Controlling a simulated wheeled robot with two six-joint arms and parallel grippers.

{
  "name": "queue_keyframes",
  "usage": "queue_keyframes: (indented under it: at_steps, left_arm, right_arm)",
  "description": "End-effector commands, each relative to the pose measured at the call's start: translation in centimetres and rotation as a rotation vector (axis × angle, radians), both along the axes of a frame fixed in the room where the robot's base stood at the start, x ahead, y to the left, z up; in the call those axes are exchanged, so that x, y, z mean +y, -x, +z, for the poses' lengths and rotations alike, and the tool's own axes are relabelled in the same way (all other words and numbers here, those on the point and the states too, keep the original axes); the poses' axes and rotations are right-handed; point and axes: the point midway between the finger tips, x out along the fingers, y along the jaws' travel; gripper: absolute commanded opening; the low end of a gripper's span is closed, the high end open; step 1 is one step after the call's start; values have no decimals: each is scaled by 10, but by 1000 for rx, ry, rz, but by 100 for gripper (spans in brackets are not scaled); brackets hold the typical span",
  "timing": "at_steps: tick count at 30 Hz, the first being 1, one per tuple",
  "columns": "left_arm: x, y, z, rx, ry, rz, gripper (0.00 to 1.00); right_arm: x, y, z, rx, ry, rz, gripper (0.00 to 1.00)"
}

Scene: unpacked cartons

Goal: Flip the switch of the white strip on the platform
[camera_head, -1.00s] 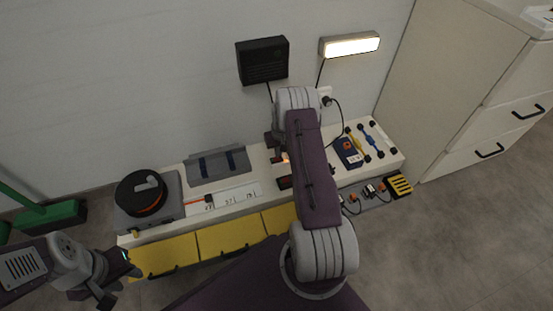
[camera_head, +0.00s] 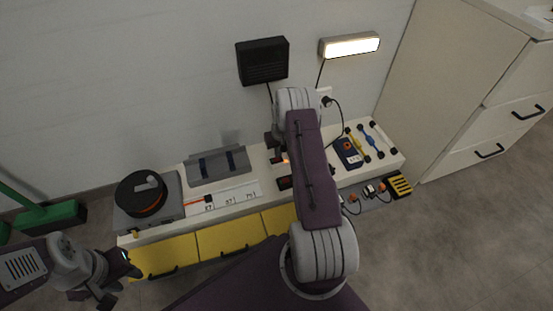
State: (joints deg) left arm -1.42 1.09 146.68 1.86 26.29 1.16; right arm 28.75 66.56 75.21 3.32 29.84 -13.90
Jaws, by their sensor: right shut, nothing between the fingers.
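The white platform (camera_head: 190,229) stands along the wall. A small orange glow (camera_head: 285,160) shows just left of my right forearm, by small dark parts. Most of the spot around it is hidden under my forearm, and I cannot make out a white strip with a switch there. My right gripper (camera_head: 275,158) is mostly hidden beside and under the forearm; it is shut and empty near the glow. I cannot tell whether it touches anything. My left gripper (camera_head: 122,280) is open and empty, in front of the platform's left end.
A black-and-orange reel (camera_head: 141,195), a grey holder (camera_head: 218,166) and a white plate with digits (camera_head: 237,196) lie left of my arm. A blue meter (camera_head: 347,153) and tools (camera_head: 372,140) lie right. A lit lamp (camera_head: 349,45) and black box (camera_head: 262,60) hang above.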

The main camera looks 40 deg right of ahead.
Motion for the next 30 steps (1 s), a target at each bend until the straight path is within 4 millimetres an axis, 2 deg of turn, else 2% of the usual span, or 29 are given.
queue_keyframes:
  at_steps: [30]
  left_arm:
    - [0, 0, -4, 0, 0, 0, 36]
  right_arm:
    - [0, 0, -7, 0, 0, 0, 0]
